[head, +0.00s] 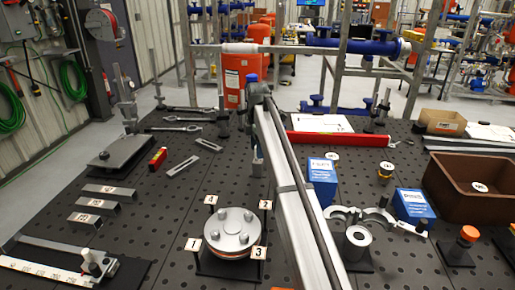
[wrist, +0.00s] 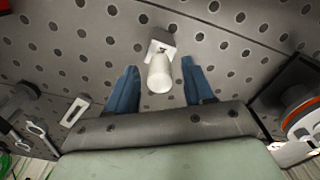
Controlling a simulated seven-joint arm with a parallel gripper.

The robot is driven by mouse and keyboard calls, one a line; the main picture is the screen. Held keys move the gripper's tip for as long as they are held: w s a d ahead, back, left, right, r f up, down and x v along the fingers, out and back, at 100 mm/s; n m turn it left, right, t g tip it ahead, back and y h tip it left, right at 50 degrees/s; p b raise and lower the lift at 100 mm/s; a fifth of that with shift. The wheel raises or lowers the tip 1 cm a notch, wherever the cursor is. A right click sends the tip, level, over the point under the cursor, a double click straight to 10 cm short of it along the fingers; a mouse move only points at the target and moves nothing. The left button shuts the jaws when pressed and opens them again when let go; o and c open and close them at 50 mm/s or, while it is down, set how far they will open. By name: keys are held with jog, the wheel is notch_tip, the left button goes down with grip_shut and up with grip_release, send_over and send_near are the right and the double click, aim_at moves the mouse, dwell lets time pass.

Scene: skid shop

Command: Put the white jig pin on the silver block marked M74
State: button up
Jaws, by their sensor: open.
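The white jig pin (wrist: 159,76) shows in the wrist view as a pale cylinder with a squarish white foot, on the perforated dark table. My gripper (wrist: 159,68) is open, with one blue finger to the left of the pin and one to the right; gaps show on both sides. In the head view my arm crosses the middle and largely hides the gripper; I cannot clearly make out the pin there. Three silver blocks lie at the left in the head view: a far one (head: 108,189), a middle one (head: 97,202) and a near one (head: 85,218). Their labels are too small to read.
A round bolted flange (head: 231,231) stands between the blocks and my arm. Blue boxes (head: 322,180), a grey clamp-like part (head: 385,217) and a brown bin (head: 468,190) are to the right.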

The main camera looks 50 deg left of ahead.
notch_tip(320, 180, up, 12)
dwell(0.6)
